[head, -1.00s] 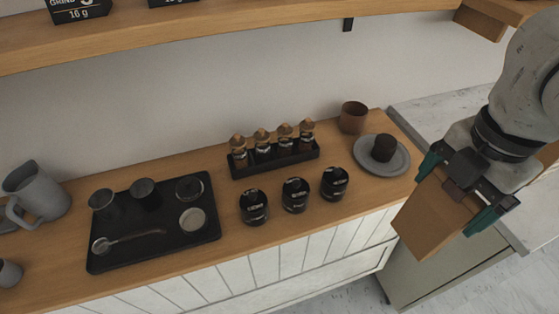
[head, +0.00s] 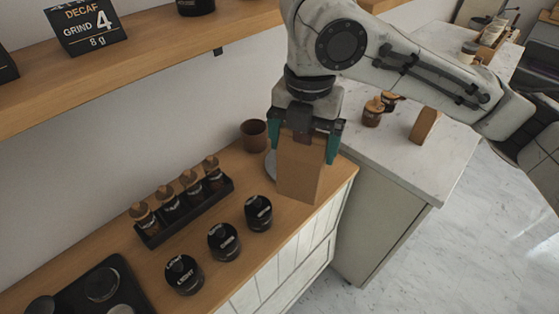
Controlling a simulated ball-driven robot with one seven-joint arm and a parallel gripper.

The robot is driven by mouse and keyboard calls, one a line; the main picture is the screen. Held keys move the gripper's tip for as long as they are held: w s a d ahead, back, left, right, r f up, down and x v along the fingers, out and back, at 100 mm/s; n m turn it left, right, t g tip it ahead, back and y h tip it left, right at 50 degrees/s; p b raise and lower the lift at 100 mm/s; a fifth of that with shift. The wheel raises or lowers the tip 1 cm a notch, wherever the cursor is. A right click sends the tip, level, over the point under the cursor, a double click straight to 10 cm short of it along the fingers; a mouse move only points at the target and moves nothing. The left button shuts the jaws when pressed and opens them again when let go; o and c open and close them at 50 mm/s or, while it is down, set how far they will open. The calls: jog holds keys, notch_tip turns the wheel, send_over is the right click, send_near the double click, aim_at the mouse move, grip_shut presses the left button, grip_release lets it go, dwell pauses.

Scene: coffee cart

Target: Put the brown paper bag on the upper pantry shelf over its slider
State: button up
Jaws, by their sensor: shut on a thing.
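My gripper (head: 305,148) is shut on the brown paper bag (head: 298,172) and holds it upright over the right end of the wooden counter. The teal fingers sit on either side of the bag's upper part. I cannot tell whether the bag's bottom is clear of the counter. The upper wooden shelf (head: 120,84) runs along the wall at the upper left. A black card reading DECAF GRIND 4, 8 g (head: 86,27) stands on it. Any slider on the shelf is not clearly visible.
Three black jars (head: 224,241) and a black rack of cork-topped vials (head: 186,214) stand on the wooden counter. A brown cup (head: 254,134) is behind the bag, with a grey plate (head: 271,165) partly hidden. A marble counter (head: 405,160) at right holds jars and another brown item (head: 424,125).

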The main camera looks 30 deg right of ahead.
jog(key=w+f, duration=0.1)
jog(key=w+a+f, duration=0.1)
jog(key=f, duration=0.1)
jog(key=w+f, duration=0.1)
jog(key=f, duration=0.1)
jog(key=shift+w+a, duration=0.3)
jog(key=shift+w, duration=0.05)
jog(key=f, duration=0.2)
jog(key=f+p, duration=0.1)
jog(key=f, duration=0.1)
jog(key=shift+w+a, duration=0.15)
jog(key=shift+w, duration=0.2)
jog(key=shift+f, duration=0.15)
jog(key=o, duration=1.3)
